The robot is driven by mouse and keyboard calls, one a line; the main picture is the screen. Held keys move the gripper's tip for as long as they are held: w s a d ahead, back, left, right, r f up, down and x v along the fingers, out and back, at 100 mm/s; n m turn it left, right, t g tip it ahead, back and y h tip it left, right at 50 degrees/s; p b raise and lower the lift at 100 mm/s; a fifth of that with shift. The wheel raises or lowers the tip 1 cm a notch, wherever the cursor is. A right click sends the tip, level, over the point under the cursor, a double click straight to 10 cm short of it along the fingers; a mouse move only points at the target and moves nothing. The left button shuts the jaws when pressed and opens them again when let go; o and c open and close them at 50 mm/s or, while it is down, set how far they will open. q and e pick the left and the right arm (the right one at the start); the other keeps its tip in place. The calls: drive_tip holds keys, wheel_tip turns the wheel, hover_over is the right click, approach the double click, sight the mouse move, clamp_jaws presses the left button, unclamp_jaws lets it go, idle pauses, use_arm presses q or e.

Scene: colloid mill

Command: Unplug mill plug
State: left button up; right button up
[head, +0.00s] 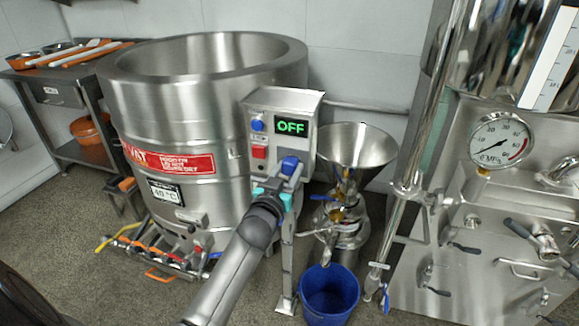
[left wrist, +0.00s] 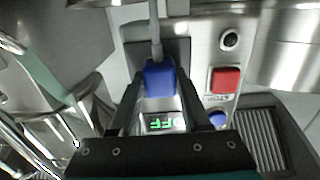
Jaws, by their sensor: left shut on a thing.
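The mill plug (head: 290,166) is blue and sits against the lower front of the grey control box (head: 283,98). I cannot tell whether the plug is fully seated in a socket. The box's display (head: 291,127) reads OFF in green, beside a blue button and a red button (head: 259,152). The mill (head: 343,225) has a steel funnel. My right gripper is not in view.
A large steel vat (head: 190,110) stands close behind and left of the box. A blue bucket (head: 329,293) stands on the floor under the mill. A steel panel with a pressure gauge (head: 499,140) and several valve handles is at the right.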

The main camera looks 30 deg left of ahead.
sight(288, 170)
use_arm(q)
clamp_jaws()
drive_tip(key=shift+s, duration=0.15)
drive_tip(key=shift+p+v, duration=1.3)
drive_tip(key=shift+v, duration=1.25)
drive_tip(key=shift+s, duration=0.3)
